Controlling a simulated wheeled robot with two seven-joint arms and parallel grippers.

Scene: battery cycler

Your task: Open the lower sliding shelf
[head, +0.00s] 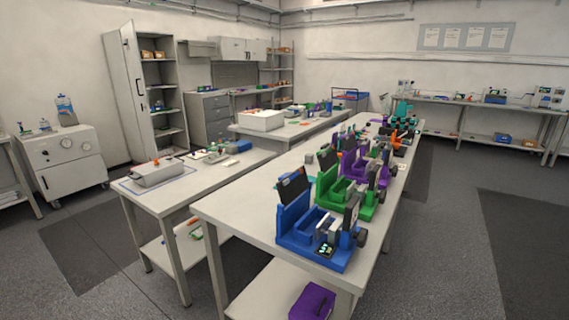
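Neither of my grippers is in view. I cannot tell which thing is the lower sliding shelf or the battery cycler. A tall grey cabinet (113,85) stands at the back left with its door swung open, showing several shelves with small boxes. A grey drawer unit (211,117) stands to its right, and its drawers look shut. The near long table (243,212) has a lower shelf (264,291) with a purple case (312,302) on it. No pulled-out shelf can be made out.
Blue (317,238), green (348,200) and purple devices stand in a row on the long table. A smaller table (181,193) is to its left. A white unit with dials (62,163) stands far left. Open floor (445,240) lies at the right.

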